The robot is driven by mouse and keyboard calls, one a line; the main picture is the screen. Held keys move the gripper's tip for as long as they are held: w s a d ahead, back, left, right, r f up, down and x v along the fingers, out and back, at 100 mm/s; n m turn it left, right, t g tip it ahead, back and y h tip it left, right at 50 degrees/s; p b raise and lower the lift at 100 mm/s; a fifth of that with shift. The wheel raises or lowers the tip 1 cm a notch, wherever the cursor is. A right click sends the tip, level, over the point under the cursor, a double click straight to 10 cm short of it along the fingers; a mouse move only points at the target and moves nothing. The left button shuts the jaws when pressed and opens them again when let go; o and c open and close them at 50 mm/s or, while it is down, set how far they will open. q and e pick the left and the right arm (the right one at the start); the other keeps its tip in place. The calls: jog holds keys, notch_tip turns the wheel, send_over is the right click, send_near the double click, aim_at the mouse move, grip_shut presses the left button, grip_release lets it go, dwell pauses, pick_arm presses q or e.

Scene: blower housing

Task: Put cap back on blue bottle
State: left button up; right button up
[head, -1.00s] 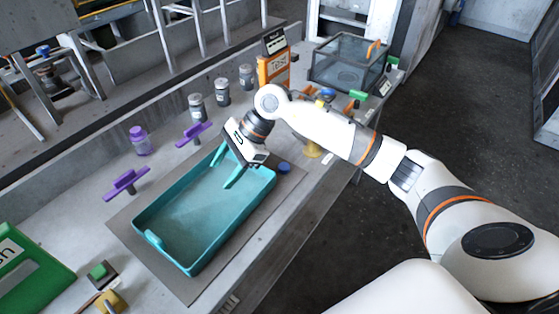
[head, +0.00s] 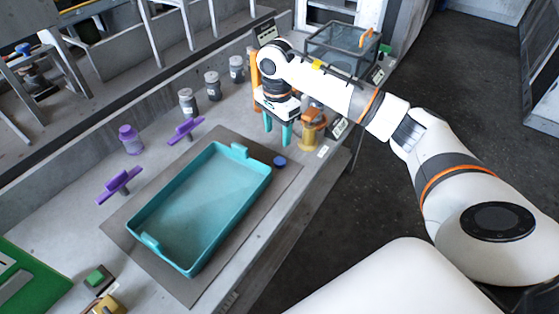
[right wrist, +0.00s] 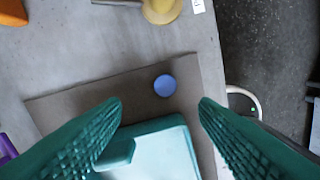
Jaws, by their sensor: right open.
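A small round blue cap (head: 280,161) lies on the grey mat (head: 185,292), just beyond the right corner of the teal tray. It also shows in the right wrist view (right wrist: 164,86), between my finger lines. My right gripper (head: 277,128) points down, open and empty, above the table on the far side of the cap. In the right wrist view its teal fingers (right wrist: 160,103) are wide apart, and neither touches the cap. I cannot make out a blue bottle; my right arm hides part of the table's far end. My left gripper is not in view.
The teal tray (head: 147,242) stands empty on the mat. Purple handles (head: 119,185), a purple-capped jar (head: 131,140) and several dark jars (head: 212,86) line the back. A yellow fixture (head: 313,125) and a glass box (head: 343,46) are near the far end.

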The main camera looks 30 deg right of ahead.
send_over(281, 160)
jog(key=shift+w+a+f, duration=0.15)
jog(key=shift+w+f, duration=0.05)
jog(key=shift+f, duration=0.85)
jog(key=shift+w+a+f, duration=0.15)
jog(key=shift+f, duration=0.9)
jog(key=shift+f+p, duration=0.15)
jog(key=shift+p, duration=0.15)
jog(key=f, duration=0.1)
jog(key=f+p, duration=0.1)
jog(key=f, duration=0.2)
jog(key=shift+s+d+f, duration=0.2)
jog(key=shift+s+d, duration=0.05)
jog(key=shift+s, duration=0.1)
jog(key=shift+f, duration=0.3)
jog(key=c, duration=1)
